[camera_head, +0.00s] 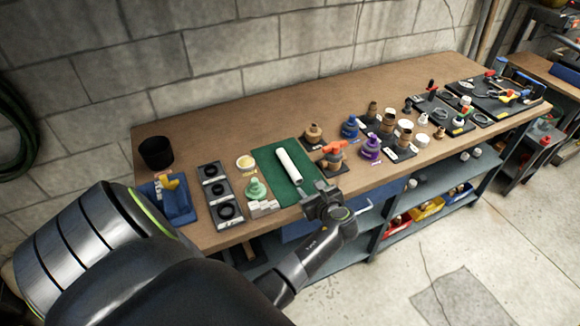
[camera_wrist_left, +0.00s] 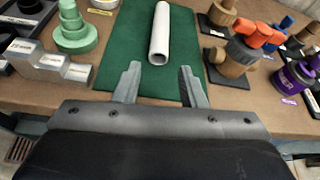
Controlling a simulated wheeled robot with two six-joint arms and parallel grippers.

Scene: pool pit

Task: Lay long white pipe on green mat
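The long white pipe (camera_head: 289,165) lies on the green mat (camera_head: 271,158), with bare mat around it. In the left wrist view the pipe (camera_wrist_left: 160,35) lies lengthwise with its open end towards me, and the mat (camera_wrist_left: 125,50) is under it. My left gripper (camera_head: 320,199) is at the near edge of the mat. In the left wrist view its two fingers (camera_wrist_left: 160,85) are apart with nothing between them, just short of the pipe's near end. The pipe is apart from the fingers. My right gripper is not in view.
Green stacked fittings (camera_head: 257,189) and pale grey blocks (camera_head: 264,208) stand left of the mat. A brown fitting with an orange handle (camera_head: 333,154) and a purple fitting (camera_head: 371,149) stand to its right. A black cup (camera_head: 156,153) is at the far left.

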